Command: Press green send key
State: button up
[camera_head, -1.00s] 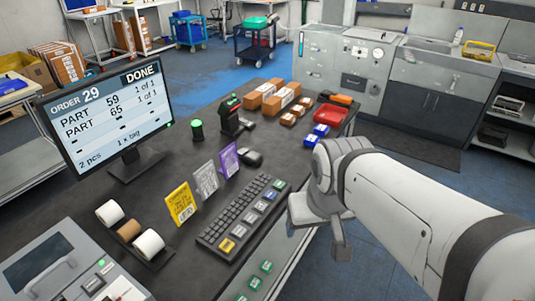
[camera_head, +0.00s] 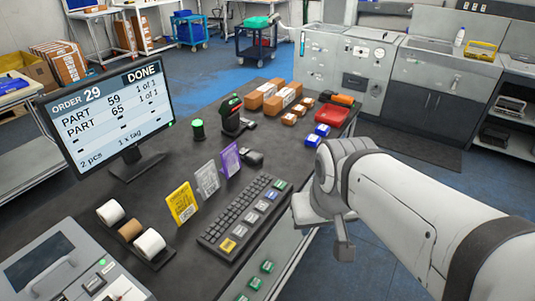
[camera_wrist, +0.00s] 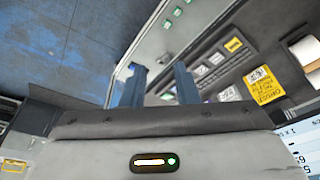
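The keyboard (camera_head: 231,218) lies near the front edge of the dark table. A column of larger coloured keys runs along its right side, with a green key (camera_head: 280,185) at the far end and a yellow key (camera_head: 227,245) at the near end. My gripper (camera_head: 343,246) hangs right of the keyboard, past the table edge, apart from the keys. In the wrist view its two fingers (camera_wrist: 159,88) stand apart with nothing between them. The keyboard's yellow key (camera_wrist: 233,45) shows right of the fingers there. I cannot make out the keyboard's green key clearly in that view.
The monitor (camera_head: 107,112) reads order 29, DONE. Yellow, grey and purple cards (camera_head: 207,180) stand behind the keyboard. Small green tags (camera_head: 267,266) sit along the table's front side. A scanner (camera_head: 232,115), boxes (camera_head: 272,98) and a red tray (camera_head: 331,115) are at the far end.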

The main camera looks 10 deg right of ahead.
grip_shut()
dwell(1.0)
